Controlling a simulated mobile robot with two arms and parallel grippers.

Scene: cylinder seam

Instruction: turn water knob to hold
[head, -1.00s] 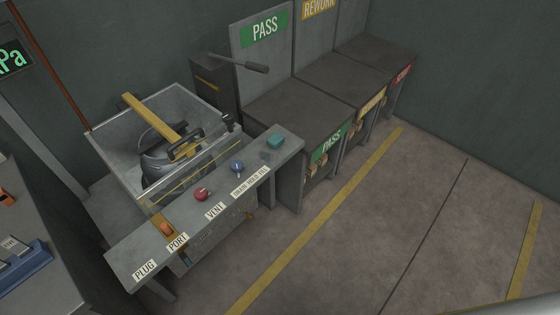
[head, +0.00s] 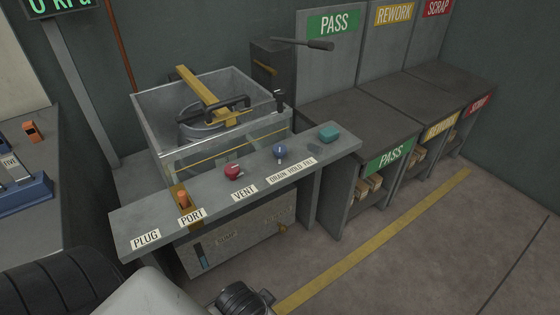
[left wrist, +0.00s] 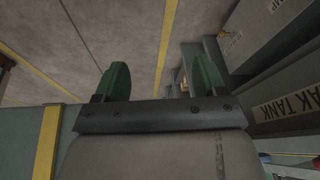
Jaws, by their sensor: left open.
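The water knob (head: 280,151) is a blue knob on the grey control ledge, beside the DRAIN HOLD FILL label (head: 292,171). A pale pointer mark shows on it, but its exact setting is too small to read. My left gripper (left wrist: 161,80) shows in the left wrist view with its two green fingers apart and nothing between them. In the head view, parts of my arm are at the bottom, below the ledge and apart from the knob; the fingers are not seen there. My right gripper is not in view.
On the ledge (head: 140,219) are a red VENT knob (head: 233,171), an orange plug at the port (head: 183,198) and a teal block (head: 330,133). Behind stands a clear-walled tank (head: 150,130) with a yellow bar. PASS, REWORK and SCRAP bins stand right. Floor in front is open.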

